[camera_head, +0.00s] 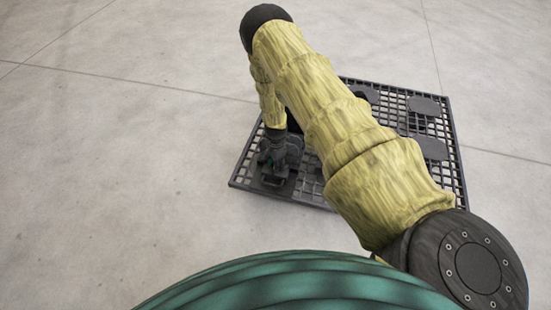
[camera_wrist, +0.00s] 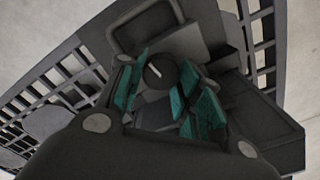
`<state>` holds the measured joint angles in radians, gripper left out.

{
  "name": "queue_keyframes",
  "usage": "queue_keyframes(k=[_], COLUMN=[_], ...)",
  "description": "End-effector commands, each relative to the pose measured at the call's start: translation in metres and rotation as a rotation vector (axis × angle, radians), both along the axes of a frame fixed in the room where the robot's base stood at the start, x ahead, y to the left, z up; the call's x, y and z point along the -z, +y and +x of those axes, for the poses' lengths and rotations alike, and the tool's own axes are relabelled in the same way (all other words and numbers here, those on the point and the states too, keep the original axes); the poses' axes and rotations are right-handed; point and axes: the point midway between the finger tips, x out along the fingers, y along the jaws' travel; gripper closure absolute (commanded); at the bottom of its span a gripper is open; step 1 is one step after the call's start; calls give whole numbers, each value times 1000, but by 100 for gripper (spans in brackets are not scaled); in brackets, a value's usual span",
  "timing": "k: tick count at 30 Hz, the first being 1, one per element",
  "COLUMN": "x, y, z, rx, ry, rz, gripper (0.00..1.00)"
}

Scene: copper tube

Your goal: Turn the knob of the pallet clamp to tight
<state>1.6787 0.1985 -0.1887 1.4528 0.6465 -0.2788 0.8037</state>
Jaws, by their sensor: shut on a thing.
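The pallet clamp's knob (camera_wrist: 158,72) is a dark round knob with a white pointer line, seen in the wrist view between my gripper's green fingertip pads. My gripper (camera_wrist: 165,88) is shut on the knob, with pads on both sides of it. The clamp (camera_wrist: 190,44) is a dark grey block with a loop handle (camera_wrist: 145,22) beyond the knob. In the head view my gripper (camera_head: 272,160) is low over the clamp (camera_head: 272,182) at the pallet's near left corner. There the knob is hidden by the gripper.
The dark grid pallet (camera_head: 240,176) lies on a grey concrete floor (camera_head: 120,180). Several dark pads stand on the pallet, one at its far right (camera_head: 424,106). My arm covers the pallet's middle. The floor to the left is clear.

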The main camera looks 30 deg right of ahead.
Motion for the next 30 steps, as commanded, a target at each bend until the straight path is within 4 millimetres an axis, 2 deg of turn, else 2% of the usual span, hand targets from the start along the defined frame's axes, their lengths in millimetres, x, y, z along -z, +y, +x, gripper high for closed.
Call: queue_keyframes(k=[12, 29, 30], x=[0, 1, 1], y=[-2, -2, -2], z=[-3, -3, -3], rx=[188, 214, 214], ry=[3, 3, 3], rz=[-2, -2, -2], gripper=[89, 89, 58])
